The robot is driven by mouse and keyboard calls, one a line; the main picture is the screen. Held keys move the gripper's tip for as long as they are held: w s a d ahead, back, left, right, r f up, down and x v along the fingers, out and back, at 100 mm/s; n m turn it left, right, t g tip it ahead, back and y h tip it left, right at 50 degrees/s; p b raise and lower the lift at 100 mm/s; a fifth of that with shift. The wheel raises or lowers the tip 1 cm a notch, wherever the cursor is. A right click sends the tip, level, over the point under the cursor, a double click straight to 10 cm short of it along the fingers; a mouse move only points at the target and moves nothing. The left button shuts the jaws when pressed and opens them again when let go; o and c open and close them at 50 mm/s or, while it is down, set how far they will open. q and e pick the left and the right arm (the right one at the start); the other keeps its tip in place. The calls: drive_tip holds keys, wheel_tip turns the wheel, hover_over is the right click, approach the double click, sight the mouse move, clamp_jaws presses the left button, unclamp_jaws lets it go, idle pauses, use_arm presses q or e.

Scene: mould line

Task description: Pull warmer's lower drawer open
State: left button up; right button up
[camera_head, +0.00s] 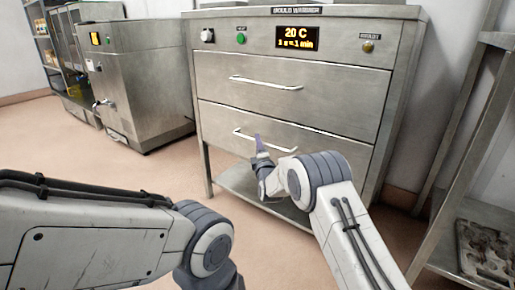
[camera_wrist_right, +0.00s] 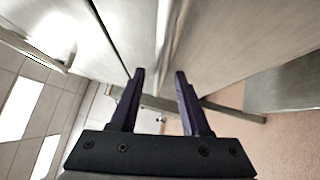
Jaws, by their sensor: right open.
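The mould warmer (camera_head: 300,60) is a steel cabinet with two stacked drawers. Its lower drawer (camera_head: 330,146) looks shut, flush with the front. The lower drawer's pale bar handle (camera_head: 240,132) shows its left part, and my right gripper overlaps its middle. My right gripper (camera_head: 259,143) is at this handle. In the right wrist view my right gripper (camera_wrist_right: 158,75) has its two dark fingers apart, with a bright bar (camera_wrist_right: 166,30), likely this handle, running toward the gap between them. I cannot tell whether they touch it. My left arm shows at lower left; its gripper is out of view.
The upper drawer (camera_head: 330,105) is shut, with its own handle (camera_head: 266,83). An open lower shelf (camera_head: 238,181) lies under the drawers. A steel machine (camera_head: 145,85) stands at left. A rack (camera_head: 465,200) stands close at right. Floor at left is clear.

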drive_tip(key=shift+b+x, duration=0.3)
drive_tip(key=shift+x, duration=0.75)
clamp_jaws()
idle(0.8)
